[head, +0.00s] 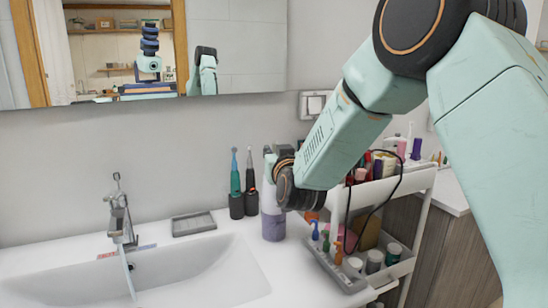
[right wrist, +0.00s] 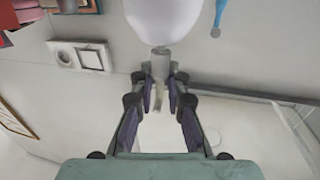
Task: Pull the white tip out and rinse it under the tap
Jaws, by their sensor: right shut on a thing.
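The white water flosser (head: 273,212), with a purple lower part, stands upright on the counter by the wall. Its rounded white body also shows at the top of the right wrist view (right wrist: 165,20). The slim white tip (right wrist: 160,68) meets that body at a small collar. My right gripper (right wrist: 160,82) is shut on the tip, one finger on each side. In the head view my right wrist hides much of the flosser's upper part. The tap (head: 120,215) stands at the left over the basin (head: 205,268), with a thin pale stream below its spout. My left gripper is out of view.
Two electric toothbrushes, one teal (head: 236,185) and one dark (head: 251,185), stand close left of the flosser. A grey soap dish (head: 194,223) lies farther left. A cart (head: 408,268) crowded with cosmetics and a looping black cable stand at the right.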

